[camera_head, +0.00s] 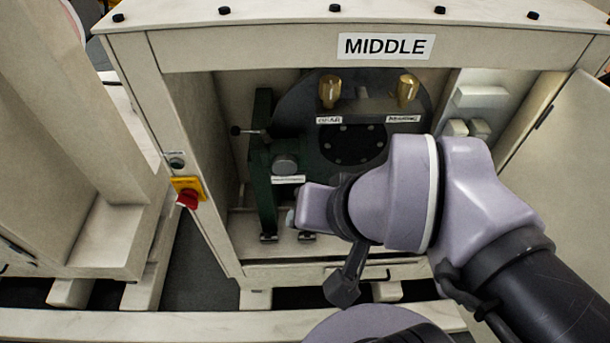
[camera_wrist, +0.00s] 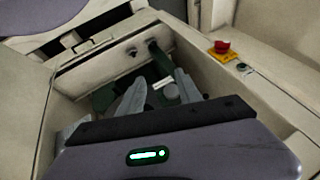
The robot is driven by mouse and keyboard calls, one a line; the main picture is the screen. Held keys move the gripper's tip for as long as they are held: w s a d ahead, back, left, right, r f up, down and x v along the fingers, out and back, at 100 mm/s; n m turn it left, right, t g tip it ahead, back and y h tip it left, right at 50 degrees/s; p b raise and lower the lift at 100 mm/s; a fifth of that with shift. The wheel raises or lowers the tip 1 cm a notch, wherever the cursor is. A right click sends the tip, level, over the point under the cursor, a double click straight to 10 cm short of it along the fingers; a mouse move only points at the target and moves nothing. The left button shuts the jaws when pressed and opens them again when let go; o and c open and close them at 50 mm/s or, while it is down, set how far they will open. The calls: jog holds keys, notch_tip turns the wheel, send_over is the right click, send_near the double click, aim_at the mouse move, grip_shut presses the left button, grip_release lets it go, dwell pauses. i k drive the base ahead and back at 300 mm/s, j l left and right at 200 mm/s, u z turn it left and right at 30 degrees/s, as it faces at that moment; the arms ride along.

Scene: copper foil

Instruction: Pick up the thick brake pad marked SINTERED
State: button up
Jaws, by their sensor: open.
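I cannot make out a brake pad marked SINTERED in either view. Inside the open cabinet marked MIDDLE, a dark green bracket (camera_head: 262,165) stands left of a large dark disc (camera_head: 297,105). A white label (camera_head: 288,179) on the bracket is too small to read. In the wrist view, my gripper (camera_wrist: 159,80) has its two grey fingers apart, with nothing seen held between them. They point into the cabinet, toward green parts (camera_wrist: 160,101) and a pale round knob (camera_wrist: 171,91). In the head view my wrist hides part of the cabinet's lower right, and the fingers cannot be made out.
Two brass knobs (camera_head: 329,91) (camera_head: 407,90) stand on the disc's upper part. The cabinet's left wall carries a red switch on a yellow plate (camera_head: 187,190); it also shows in the wrist view (camera_wrist: 222,50). An open door (camera_head: 560,170) stands at the right.

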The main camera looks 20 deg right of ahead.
aim_at(267, 235)
jog(key=k+j, duration=0.15)
jog(key=j, duration=0.2)
jog(key=k+j, duration=0.15)
jog(key=j, duration=0.2)
jog(key=k+j, duration=0.1)
jog(key=j, duration=0.25)
jog(key=k+j, duration=0.15)
jog(key=j, duration=0.2)
